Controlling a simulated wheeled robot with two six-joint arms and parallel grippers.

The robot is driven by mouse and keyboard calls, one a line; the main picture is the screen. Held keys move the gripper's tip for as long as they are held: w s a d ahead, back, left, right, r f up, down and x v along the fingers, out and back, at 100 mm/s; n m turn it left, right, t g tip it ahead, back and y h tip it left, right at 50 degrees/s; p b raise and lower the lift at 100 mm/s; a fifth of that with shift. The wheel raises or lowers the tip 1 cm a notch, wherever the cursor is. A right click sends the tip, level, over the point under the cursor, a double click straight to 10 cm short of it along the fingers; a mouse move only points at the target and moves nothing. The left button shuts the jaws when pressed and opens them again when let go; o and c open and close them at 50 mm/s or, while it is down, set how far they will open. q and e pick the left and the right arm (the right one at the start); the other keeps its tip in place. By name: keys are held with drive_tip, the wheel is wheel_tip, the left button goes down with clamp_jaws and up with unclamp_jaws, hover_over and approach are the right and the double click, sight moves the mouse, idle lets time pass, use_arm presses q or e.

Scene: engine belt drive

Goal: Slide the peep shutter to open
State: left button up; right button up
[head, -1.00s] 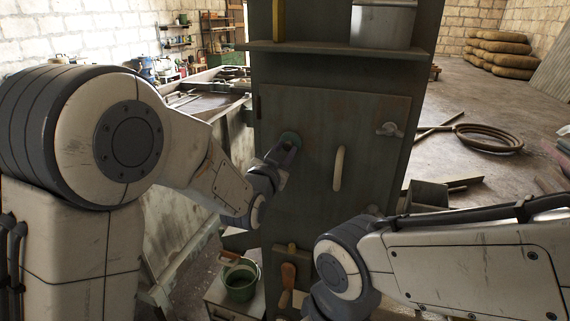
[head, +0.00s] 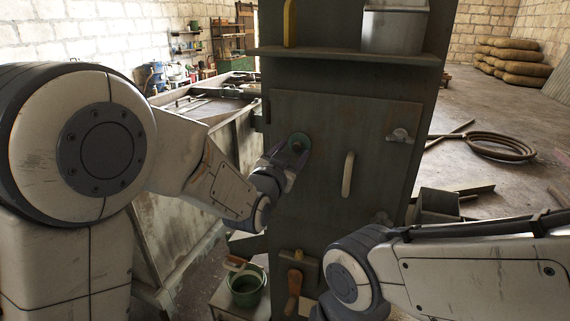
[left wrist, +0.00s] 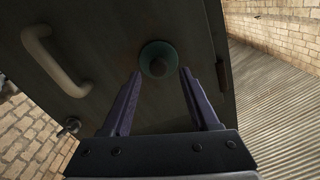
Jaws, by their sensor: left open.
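The peep shutter (head: 299,142) is a small round green piece on the upper left of a dark grey-green metal door (head: 337,120). In the left wrist view the shutter (left wrist: 158,59) shows as a green disc with a darker knob at its middle. My left gripper (head: 288,158) is close in front of it, partly covering it in the head view. In the left wrist view the two fingers of the left gripper (left wrist: 160,76) are apart, one on each side below the knob. I cannot tell whether they touch it. My right gripper is not visible, only its arm.
A pale vertical handle (head: 347,174) and a latch (head: 399,136) are on the same door. A shelf (head: 345,56) with a metal box (head: 394,31) juts out above. A green bucket (head: 246,290) stands below. A coiled hose (head: 500,146) lies right on the floor.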

use_arm(q)
drive_tip(key=b+v, duration=0.3)
drive_tip(key=v, duration=0.6)
drive_tip(key=shift+d, duration=0.1)
